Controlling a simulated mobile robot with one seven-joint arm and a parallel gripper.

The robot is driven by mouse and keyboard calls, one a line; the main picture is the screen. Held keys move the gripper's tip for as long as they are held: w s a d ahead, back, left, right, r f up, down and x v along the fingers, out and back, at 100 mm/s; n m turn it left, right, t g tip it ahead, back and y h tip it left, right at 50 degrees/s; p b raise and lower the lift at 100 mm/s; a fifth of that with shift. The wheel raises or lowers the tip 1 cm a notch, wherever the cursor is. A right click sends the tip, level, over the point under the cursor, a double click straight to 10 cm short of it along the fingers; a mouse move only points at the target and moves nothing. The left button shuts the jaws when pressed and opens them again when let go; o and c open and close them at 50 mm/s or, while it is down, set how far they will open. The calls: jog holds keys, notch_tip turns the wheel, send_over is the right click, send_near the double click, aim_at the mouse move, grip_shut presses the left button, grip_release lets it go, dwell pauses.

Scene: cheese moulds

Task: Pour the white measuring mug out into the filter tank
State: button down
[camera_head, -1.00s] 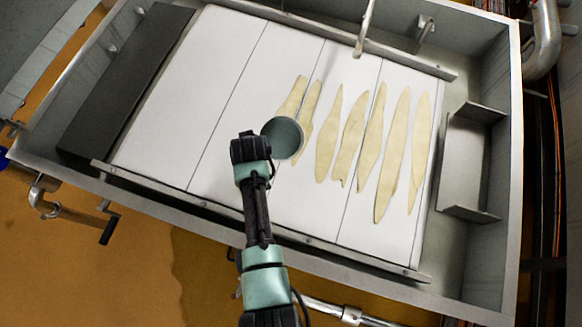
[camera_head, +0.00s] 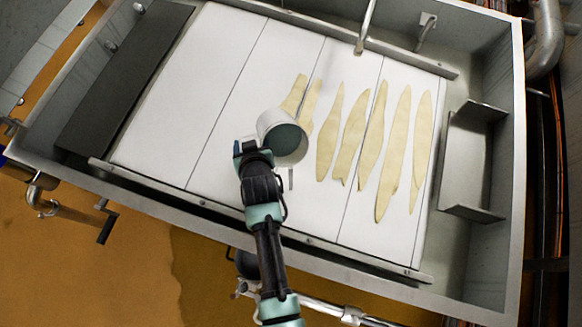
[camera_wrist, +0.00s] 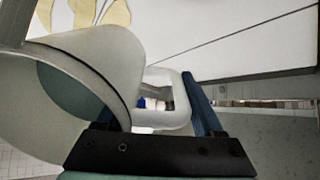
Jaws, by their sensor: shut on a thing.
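The white measuring mug (camera_head: 269,124) is held by my gripper (camera_head: 250,150) over the white panels of the filter tank (camera_head: 514,130). The mug is tilted, its open mouth facing the lower right of the head view. A greyish-green inside shows through the mouth; I cannot tell whether liquid is in it. In the wrist view the mug (camera_wrist: 105,55) fills the left side, and its handle (camera_wrist: 172,115) sits at my gripper (camera_wrist: 160,130), which is shut on it.
Several pale yellow elongated patches (camera_head: 395,155) lie on the white panels (camera_head: 215,110) right of the mug. A dark panel (camera_head: 125,80) covers the tank's left end. A metal bracket (camera_head: 470,165) stands at the right end, and a thin pipe (camera_head: 364,28) reaches over the far edge.

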jog(key=shift+r+t+y+b, duration=0.3)
jog(key=shift+r+t+b, duration=1)
jog(key=shift+b, duration=0.45)
jog(key=shift+s+r+t+y+b, duration=0.25)
jog(key=shift+r+t+b, duration=0.5)
jog(key=shift+b, duration=0.9)
jog(key=shift+s+d+r+t+y+b, duration=0.1)
jog(key=shift+s+r+t+y+b, duration=0.15)
jog(key=shift+t+b, duration=0.85)
jog(key=shift+s+d+r+t+y+b, duration=0.15)
jog(key=shift+r+b, duration=0.25)
jog(key=shift+b, duration=1.55)
jog(key=shift+s+d+r+t+y+b, duration=0.25)
jog(key=shift+t+b, duration=0.45)
jog(key=shift+b, duration=0.8)
jog(key=shift+s+r+t+y+b, duration=0.15)
jog(key=shift+s+r+t+b, duration=0.45)
jog(key=shift+b, duration=1.45)
jog(key=shift+s+r+t+y+b, duration=0.25)
jog(key=shift+t+b, duration=0.65)
jog(key=shift+b, duration=1.15)
jog(key=shift+r, duration=0.15)
